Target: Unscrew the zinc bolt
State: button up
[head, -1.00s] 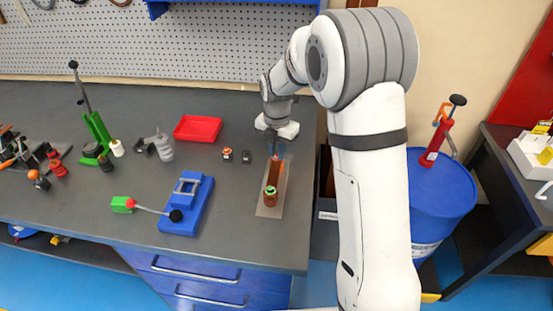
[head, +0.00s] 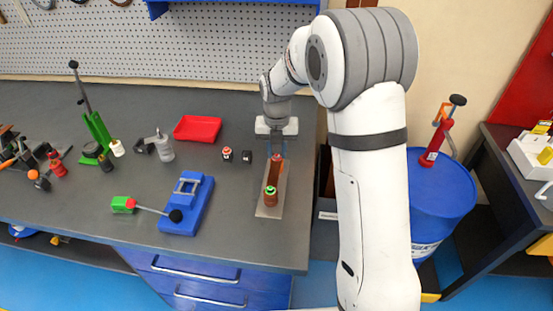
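A copper-coloured busbar bender (head: 277,172) stands on a flat grey plate (head: 268,211) near the right end of the workbench. A green-topped round part (head: 270,190) is at its near end. A small reddish part (head: 277,158) shows at its far end, just below my gripper (head: 277,148). My gripper points down over this far end. Its fingers are small and dark here, so I cannot tell whether they are open or shut, or touching anything. I cannot make out the zinc bolt itself; it is too small or hidden.
A blue tool (head: 188,205) with a black-knobbed lever stands further left. A blue drum (head: 440,200) is right of the bench. The bench front between is clear.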

jog(key=m, duration=0.5)
jog(key=shift+m, duration=0.3)
jog(key=shift+m, duration=0.4)
jog(key=m, duration=0.5)
jog(key=shift+m, duration=0.4)
jog(key=m, duration=0.5)
